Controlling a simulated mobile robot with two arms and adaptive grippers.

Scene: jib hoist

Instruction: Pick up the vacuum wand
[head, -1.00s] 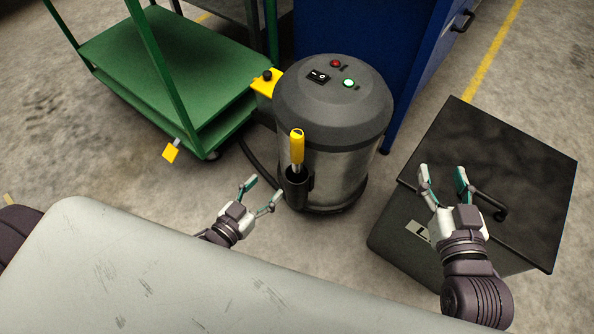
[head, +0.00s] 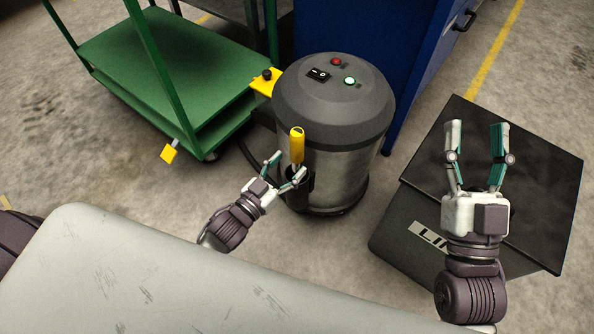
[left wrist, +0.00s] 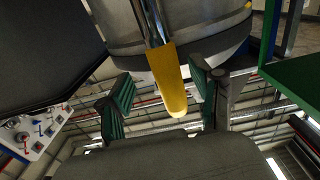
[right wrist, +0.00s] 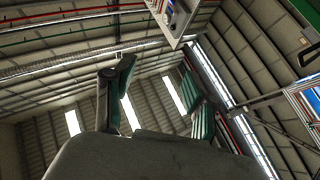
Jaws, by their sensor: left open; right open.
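The vacuum wand (head: 297,146) has a yellow handle and stands upright in a black holder (head: 299,188) on the front of the grey and steel vacuum. My left gripper (head: 287,168) is open at the wand, just below and in front of the yellow handle. In the left wrist view the yellow handle (left wrist: 167,82) shows between the two open fingers (left wrist: 160,93), with no visible grip on it. My right gripper (head: 477,130) is open and empty above the dark box at the right.
The vacuum (head: 333,110) stands on the concrete floor before a blue cabinet (head: 350,35). A green cart (head: 165,60) is at the left. A dark lidded box (head: 540,170) is at the right. A pale scratched surface (head: 180,280) fills the foreground.

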